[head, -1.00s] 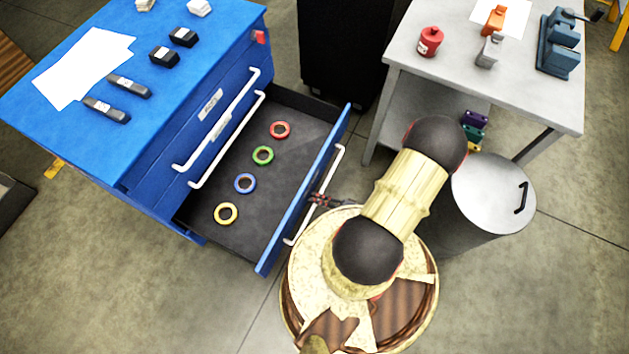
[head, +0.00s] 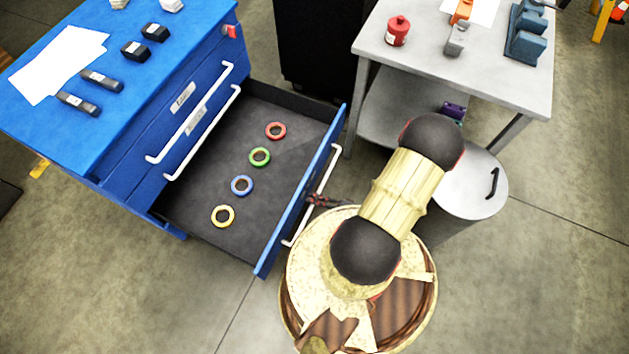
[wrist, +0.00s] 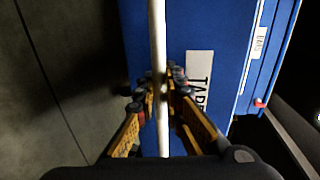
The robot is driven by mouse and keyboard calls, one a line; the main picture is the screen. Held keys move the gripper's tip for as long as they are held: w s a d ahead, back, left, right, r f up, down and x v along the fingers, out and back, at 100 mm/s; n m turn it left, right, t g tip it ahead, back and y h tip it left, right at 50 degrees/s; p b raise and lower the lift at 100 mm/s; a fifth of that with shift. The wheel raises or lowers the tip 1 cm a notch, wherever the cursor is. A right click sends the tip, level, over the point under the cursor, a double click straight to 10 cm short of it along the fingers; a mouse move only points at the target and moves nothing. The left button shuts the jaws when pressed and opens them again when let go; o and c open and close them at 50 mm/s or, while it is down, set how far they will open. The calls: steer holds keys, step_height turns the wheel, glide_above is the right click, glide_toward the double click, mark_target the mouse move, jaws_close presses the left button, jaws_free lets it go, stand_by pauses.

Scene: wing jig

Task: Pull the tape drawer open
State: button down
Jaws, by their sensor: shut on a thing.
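The tape drawer (head: 240,150) stands pulled out from the blue cabinet (head: 130,180). Inside lie a red tape roll (head: 275,131), a green one (head: 260,157), a blue one (head: 242,185) and a yellow one (head: 223,216). My gripper (head: 322,200) is at the drawer's white bar handle (head: 326,167). In the wrist view my gripper (wrist: 161,85) is shut around the handle (wrist: 158,40), with a finger on each side. Behind it, the blue drawer front (wrist: 215,28) bears a white label (wrist: 198,82), partly hidden by a finger.
Two more drawer handles are on the cabinet front, both drawers shut. A grey table (head: 460,75) with a red can (head: 397,31) stands at the right back. A lidded grey bin (head: 470,185) is close to my arm. Floor at the lower left is clear.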

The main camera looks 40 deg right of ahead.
steer(key=c, duration=1.9)
jaws_free()
steer(key=shift+v, duration=6)
